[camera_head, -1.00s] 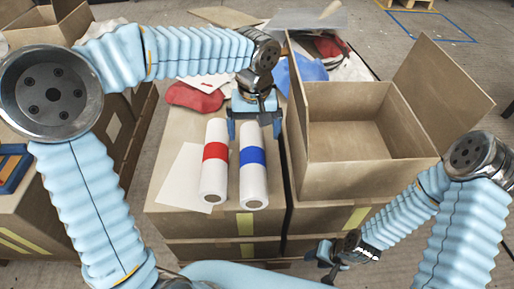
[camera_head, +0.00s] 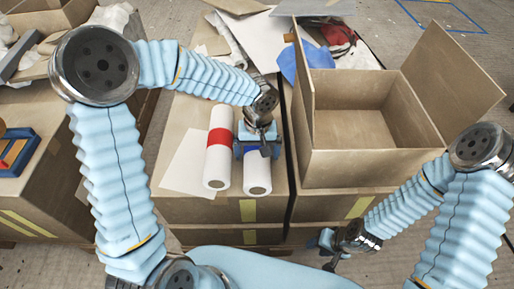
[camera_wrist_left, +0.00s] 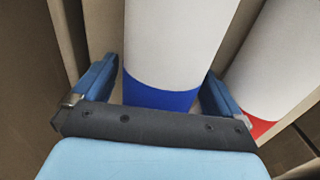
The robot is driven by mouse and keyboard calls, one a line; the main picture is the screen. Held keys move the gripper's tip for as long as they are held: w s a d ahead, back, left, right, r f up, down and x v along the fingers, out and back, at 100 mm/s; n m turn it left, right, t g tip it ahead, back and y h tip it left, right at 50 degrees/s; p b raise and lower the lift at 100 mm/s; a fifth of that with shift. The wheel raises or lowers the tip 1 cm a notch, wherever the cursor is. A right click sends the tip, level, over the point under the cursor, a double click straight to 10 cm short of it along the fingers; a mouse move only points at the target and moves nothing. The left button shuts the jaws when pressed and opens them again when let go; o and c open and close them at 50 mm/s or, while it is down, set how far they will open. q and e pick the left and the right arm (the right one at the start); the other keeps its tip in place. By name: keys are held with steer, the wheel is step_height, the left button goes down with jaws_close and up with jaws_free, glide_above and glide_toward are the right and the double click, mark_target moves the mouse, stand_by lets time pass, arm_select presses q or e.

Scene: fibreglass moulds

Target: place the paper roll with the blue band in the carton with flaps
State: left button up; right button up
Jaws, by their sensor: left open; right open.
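The white paper roll with the blue band (camera_head: 257,178) lies on a brown box, its near end toward me. My left gripper (camera_head: 258,148) is above its middle and hides most of the band. In the left wrist view the roll (camera_wrist_left: 178,40) and its blue band lie between the two open fingers (camera_wrist_left: 158,88); I cannot tell whether they touch it. The open carton with flaps (camera_head: 350,168) stands to the right, empty inside. My right gripper (camera_head: 327,245) is open, low in front of the boxes, with nothing seen in it.
A paper roll with a red band (camera_head: 217,165) lies close on the left, beside a flat white sheet (camera_head: 187,165). Blue cloth (camera_head: 290,66) and scraps lie behind the carton. The carton's flaps stand out, the right one (camera_head: 447,75) high.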

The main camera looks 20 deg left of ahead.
arm_select(q)
steer(key=shift+c, duration=0.5)
steer(key=c, duration=1.2)
steer(key=shift+r, duration=0.15)
steer(key=shift+c, duration=0.7)
